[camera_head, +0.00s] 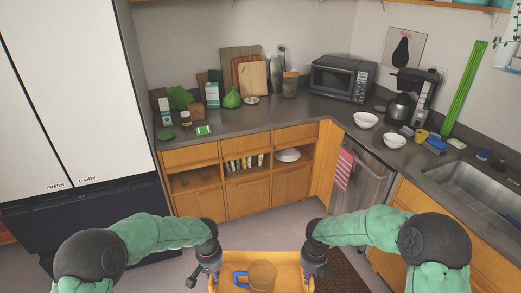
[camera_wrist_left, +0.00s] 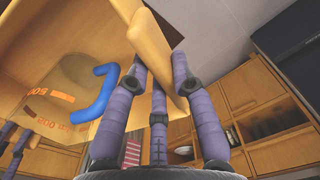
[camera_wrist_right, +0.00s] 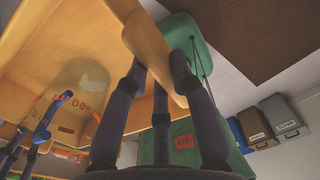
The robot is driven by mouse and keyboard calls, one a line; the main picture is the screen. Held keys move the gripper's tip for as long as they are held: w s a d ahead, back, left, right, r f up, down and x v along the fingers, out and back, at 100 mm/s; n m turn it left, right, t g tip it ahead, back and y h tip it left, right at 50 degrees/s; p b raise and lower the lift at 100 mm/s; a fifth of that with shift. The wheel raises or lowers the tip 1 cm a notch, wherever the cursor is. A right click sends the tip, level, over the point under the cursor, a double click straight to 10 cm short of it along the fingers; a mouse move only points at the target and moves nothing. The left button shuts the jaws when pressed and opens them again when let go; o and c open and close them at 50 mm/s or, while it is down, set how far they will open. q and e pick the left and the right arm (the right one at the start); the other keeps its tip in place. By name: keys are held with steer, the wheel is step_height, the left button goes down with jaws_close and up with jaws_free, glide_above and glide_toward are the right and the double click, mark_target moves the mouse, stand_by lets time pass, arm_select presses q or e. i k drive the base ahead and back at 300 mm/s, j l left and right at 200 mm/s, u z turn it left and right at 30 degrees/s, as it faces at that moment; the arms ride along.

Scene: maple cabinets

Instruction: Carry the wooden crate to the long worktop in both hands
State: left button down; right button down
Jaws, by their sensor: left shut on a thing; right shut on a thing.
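The wooden crate (camera_head: 237,259) is at the bottom edge of the head view, its near part cut off. A clear jug with a blue handle (camera_head: 240,278) stands inside it. My left gripper (camera_head: 212,276) is shut on the crate's left wall, which shows between the fingers in the left wrist view (camera_wrist_left: 151,45). My right gripper (camera_head: 312,274) is shut on the right wall, seen in the right wrist view (camera_wrist_right: 148,45). The dark grey worktop (camera_head: 290,117) runs along the back and down the right side, beyond the crate.
Boards, cartons and a green pear shape (camera_head: 232,98) stand on the back worktop, with a microwave (camera_head: 342,78) in the corner. Two white bowls (camera_head: 366,120), a coffee machine (camera_head: 405,98) and a sink (camera_head: 487,190) are along the right. A fridge (camera_head: 75,100) stands left. Floor ahead is clear.

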mark_target(245, 119)
steer(key=i, duration=0.7)
steer(key=i+u, duration=0.15)
steer(key=i, duration=0.6)
steer(key=i+l, duration=0.2)
steer(key=i, duration=0.5)
